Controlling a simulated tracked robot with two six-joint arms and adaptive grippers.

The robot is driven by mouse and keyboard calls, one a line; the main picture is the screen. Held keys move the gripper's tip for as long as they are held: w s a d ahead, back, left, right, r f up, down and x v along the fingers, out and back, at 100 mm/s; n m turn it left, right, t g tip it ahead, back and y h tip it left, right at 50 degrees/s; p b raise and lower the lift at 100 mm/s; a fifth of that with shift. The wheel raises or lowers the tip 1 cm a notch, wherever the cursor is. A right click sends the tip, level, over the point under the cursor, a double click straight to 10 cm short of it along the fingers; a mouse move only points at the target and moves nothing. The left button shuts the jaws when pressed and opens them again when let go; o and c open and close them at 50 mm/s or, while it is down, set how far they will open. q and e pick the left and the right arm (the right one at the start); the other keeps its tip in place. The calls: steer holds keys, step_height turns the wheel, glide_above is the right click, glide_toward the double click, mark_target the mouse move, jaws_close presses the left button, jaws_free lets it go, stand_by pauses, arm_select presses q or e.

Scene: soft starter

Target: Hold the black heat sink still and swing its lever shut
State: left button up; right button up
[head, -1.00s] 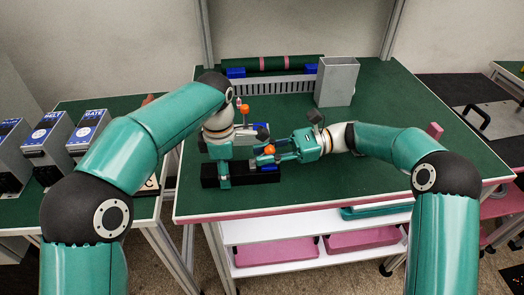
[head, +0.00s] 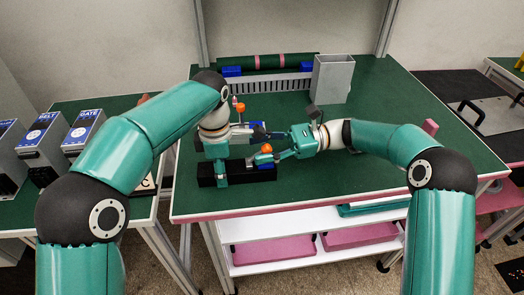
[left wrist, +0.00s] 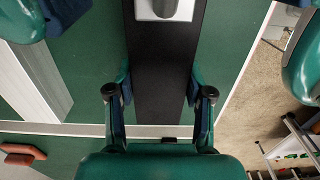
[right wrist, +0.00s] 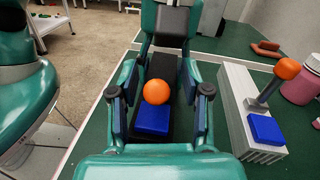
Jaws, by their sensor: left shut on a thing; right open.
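The black heat sink (head: 262,175) is a long dark bar lying near the front edge of the green bench. My left gripper (head: 221,178) is shut on it near its left end, a finger on each side; the bar also shows between the fingers in the left wrist view (left wrist: 168,75). The lever's orange ball (head: 266,149) is above the bar's right part, near a blue block (right wrist: 152,120); the lever's shaft is hidden. My right gripper (right wrist: 157,105) is open, with the ball (right wrist: 157,92) between its fingers in the right wrist view and no clear contact.
A grey heat sink (right wrist: 238,105) with its own orange-tipped lever (right wrist: 275,82) and blue block lies just behind the black one. A grey open box (head: 333,80) and a finned rail (head: 280,87) stand at the back. The bench's right side is mostly clear.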

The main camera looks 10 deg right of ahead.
step_height(320, 180, up, 9)
steer(key=shift+f, duration=0.1)
stand_by(0.4)
steer(key=d+f+t+h, duration=0.1)
steer(key=d+f+h, duration=0.35)
steer(key=d, duration=0.65)
steer(key=x, duration=1.2)
steer(key=shift+w+f, duration=0.35)
steer(key=shift+m, duration=0.3)
jaws_close()
